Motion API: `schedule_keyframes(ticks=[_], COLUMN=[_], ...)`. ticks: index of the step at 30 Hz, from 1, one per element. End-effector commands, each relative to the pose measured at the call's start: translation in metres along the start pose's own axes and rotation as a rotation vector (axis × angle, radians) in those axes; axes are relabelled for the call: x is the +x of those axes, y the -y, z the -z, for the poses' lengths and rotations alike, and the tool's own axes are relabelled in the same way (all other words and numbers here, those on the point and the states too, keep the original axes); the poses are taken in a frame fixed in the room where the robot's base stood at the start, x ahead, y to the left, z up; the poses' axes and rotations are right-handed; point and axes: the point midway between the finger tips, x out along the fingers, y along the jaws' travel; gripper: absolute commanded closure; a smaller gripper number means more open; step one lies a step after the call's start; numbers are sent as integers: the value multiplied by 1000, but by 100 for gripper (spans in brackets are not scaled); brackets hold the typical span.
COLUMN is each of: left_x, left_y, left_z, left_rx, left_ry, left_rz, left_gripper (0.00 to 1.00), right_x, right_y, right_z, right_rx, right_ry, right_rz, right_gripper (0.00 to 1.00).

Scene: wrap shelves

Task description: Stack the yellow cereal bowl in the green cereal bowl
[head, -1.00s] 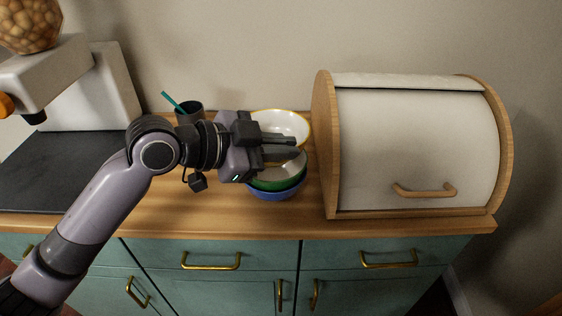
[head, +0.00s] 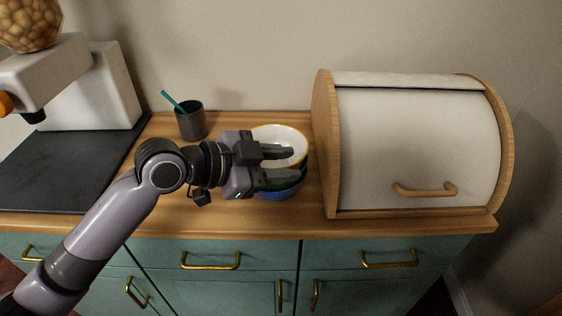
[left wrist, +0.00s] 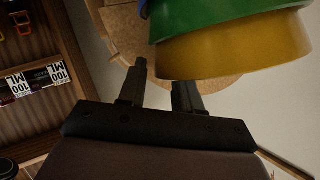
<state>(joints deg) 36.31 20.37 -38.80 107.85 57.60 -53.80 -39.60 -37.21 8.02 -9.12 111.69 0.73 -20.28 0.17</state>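The yellow cereal bowl (head: 282,137), with a white inside and yellow rim, sits at the green cereal bowl (head: 286,186); their contact is partly hidden by my fingers. In the left wrist view the yellow bowl (left wrist: 235,52) lies right against the green bowl (left wrist: 215,16), as if nested, and a sliver of a blue bowl (left wrist: 144,8) shows beyond. In the head view the blue bowl (head: 282,194) is beneath the green one. My left gripper (head: 290,165) is open, its fingers apart at the yellow bowl's front side. In the left wrist view the fingers (left wrist: 158,85) look empty.
A wooden bread box (head: 415,150) stands close to the bowls on the right. A dark cup (head: 192,122) with a teal stick stands behind the arm. A dark mat (head: 60,170) lies on the left. The counter's front edge is free.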

Motion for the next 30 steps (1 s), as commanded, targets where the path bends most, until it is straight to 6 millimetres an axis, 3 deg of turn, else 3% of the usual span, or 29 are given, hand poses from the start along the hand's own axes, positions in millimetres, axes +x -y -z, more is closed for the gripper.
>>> schedule_keyframes(ticks=[5,21,30], left_x=[-10,-104,-121], left_y=[2,2,2], left_z=[2,1,3], left_rx=[0,0,0], left_ry=[0,2,0], left_rz=[3,2,0], left_gripper=[66,66,66], right_x=[-1,4,4], right_y=[0,0,0], right_z=[1,-5,-6], right_rx=[0,0,0], right_ry=[-1,0,0], right_rz=[0,0,0], right_gripper=[57,57,57])
